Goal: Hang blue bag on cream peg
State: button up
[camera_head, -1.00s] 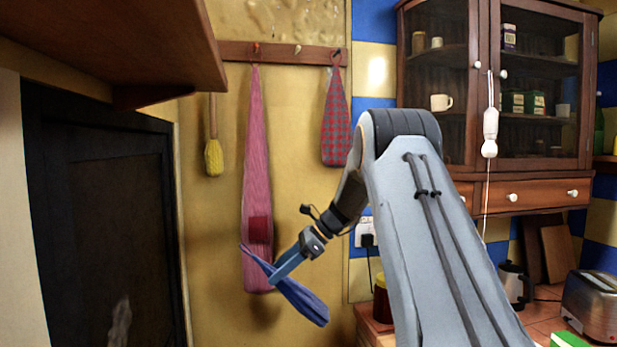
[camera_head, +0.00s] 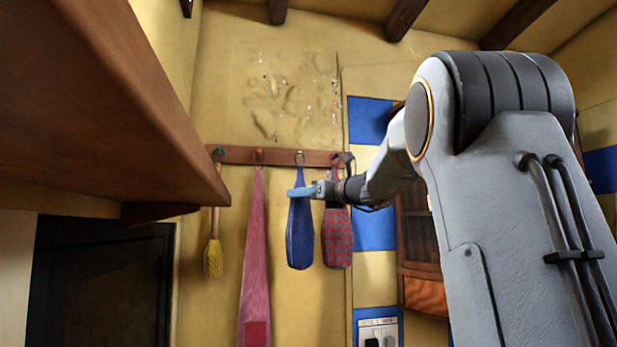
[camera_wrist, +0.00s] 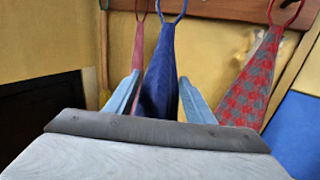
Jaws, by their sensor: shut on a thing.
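The blue bag (camera_head: 300,233) hangs upright below the rack, between the long pink bag (camera_head: 254,250) and the red checked bag (camera_head: 337,238). My gripper (camera_head: 297,191) is shut on its upper part, just under the loop. The wrist view shows the blue bag (camera_wrist: 160,75) between my two fingers (camera_wrist: 158,98), with its loop open above. In the head view, the loop is at the cream peg (camera_head: 299,154). I cannot tell whether the loop is around the peg or only in front of it.
The wooden peg rack (camera_head: 278,157) runs along the wall. A yellow brush (camera_head: 213,258) hangs at its left end. The red checked bag is close on the right of my gripper. A wooden shelf (camera_head: 120,100) juts out at the upper left.

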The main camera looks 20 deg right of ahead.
aim_at(303, 178)
jog(key=r, duration=0.1)
jog(key=s+r, duration=0.1)
jog(key=r, duration=0.2)
jog(key=shift+s+d+r, duration=0.15)
jog(key=shift+d+r, duration=0.1)
jog(key=shift+r, duration=0.15)
jog(key=w+d+f+p, duration=0.2)
jog(key=w+p, duration=0.2)
jog(key=w, duration=0.6)
jog(key=shift+w, duration=0.25)
dwell(0.5)
dwell(0.6)
jog(key=o, duration=1.2)
jog(key=shift+d, duration=0.1)
